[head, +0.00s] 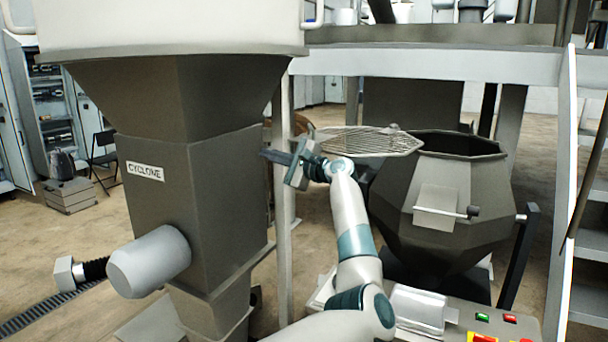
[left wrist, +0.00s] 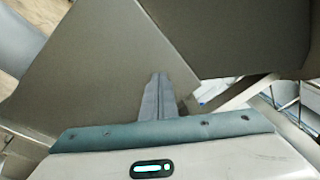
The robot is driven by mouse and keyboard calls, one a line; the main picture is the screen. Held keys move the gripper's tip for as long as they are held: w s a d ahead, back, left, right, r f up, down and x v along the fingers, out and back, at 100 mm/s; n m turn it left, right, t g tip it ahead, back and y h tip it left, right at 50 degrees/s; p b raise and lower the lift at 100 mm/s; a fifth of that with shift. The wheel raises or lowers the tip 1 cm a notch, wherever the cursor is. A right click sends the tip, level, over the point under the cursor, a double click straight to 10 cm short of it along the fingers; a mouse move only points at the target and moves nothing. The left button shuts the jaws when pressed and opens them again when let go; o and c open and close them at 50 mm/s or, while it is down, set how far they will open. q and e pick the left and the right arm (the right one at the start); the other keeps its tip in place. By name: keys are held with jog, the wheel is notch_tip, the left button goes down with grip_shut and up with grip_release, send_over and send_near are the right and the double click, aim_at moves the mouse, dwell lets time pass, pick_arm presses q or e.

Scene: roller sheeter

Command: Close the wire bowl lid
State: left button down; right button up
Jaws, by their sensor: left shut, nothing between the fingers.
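The wire lid (head: 368,140) is a flat round grille in the head view. It lies out to the left of the bowl's rim, and the bowl's mouth is uncovered. The bowl (head: 425,205) is a dark faceted vessel right of my left arm. My left gripper (head: 268,155) is shut and empty, left of the lid and close to the cyclone's side. In the left wrist view its closed fingers (left wrist: 155,97) show in front of a brown-grey panel, with nothing between them. I cannot tell whether they touch it. My right gripper is not in view.
The cyclone hopper (head: 195,190) fills the left of the head view, with a grey cylinder (head: 150,262) sticking out. A control panel (head: 495,322) with buttons is at lower right. A steel platform (head: 440,63) stands behind, with stairs (head: 590,230) at right.

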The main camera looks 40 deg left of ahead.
pick_arm(q)
jog(key=w+d+r+n+t+h, duration=0.1)
jog(key=d+r+n+t+h, duration=0.1)
jog(key=d+r+n+h, duration=0.2)
jog(key=w+d+r+n+t+h+p, duration=0.1)
jog(key=w+d+r+n+t+h, duration=0.1)
jog(key=d+r+n+h, duration=0.3)
jog(key=d+n+t+h, duration=0.1)
jog(key=d+n+h, duration=0.3)
jog(key=d+h, duration=0.3)
jog(key=shift+d, duration=0.75)
